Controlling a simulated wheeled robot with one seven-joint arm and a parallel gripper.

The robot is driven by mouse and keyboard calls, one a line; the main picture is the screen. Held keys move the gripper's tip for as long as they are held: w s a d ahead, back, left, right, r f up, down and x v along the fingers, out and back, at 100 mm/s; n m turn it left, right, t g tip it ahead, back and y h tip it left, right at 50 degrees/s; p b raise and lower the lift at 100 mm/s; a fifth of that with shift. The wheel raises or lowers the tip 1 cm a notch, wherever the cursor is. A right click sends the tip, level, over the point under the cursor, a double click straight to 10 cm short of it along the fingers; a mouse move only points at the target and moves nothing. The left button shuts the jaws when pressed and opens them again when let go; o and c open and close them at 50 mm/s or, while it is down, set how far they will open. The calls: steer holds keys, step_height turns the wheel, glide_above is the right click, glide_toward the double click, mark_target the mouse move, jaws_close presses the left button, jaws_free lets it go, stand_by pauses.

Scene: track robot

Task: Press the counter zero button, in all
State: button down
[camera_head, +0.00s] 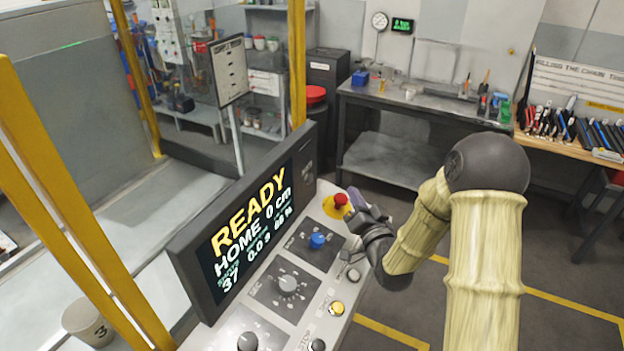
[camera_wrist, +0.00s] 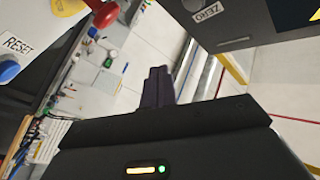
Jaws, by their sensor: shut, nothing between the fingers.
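A ZERO label (camera_wrist: 208,13) shows on a dark housing at the top right of the wrist view, apart from my fingertips; I cannot make out its button clearly. In the head view the console screen (camera_head: 250,225) reads READY, HOME, 0 cm and 37. My gripper (camera_head: 381,203) is beside the right edge of the console, just right of the red mushroom button (camera_head: 341,200). In the wrist view my gripper (camera_wrist: 158,72) has its dark fingers together with nothing between them. The fingers partly hide behind the wrist in the head view.
The console carries a blue knob (camera_head: 317,240), a grey dial (camera_head: 288,285) and a yellow button (camera_head: 337,307). A RESET label (camera_wrist: 17,46) shows in the wrist view. Yellow posts (camera_head: 298,60) stand around the track. A grey workbench (camera_head: 430,100) is behind, with open floor before it.

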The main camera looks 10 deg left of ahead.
mark_target(310, 179)
steer(key=w+a, duration=0.2)
steer(key=a, duration=0.5)
steer(key=shift+w+a+p, duration=0.35)
steer(key=shift+w, duration=0.05)
steer(key=shift+a, duration=0.1)
stand_by(1.6)
steer(key=shift+w+a+b, duration=0.1)
steer(key=shift+a+b, duration=0.25)
steer(key=shift+w+a, duration=0.2)
steer(key=shift+a, duration=0.2)
stand_by(1.0)
steer(key=shift+b, duration=0.3)
steer(key=shift+s+d+b, duration=0.35)
steer(key=shift+d+b, duration=0.05)
steer(key=shift+d, duration=0.4)
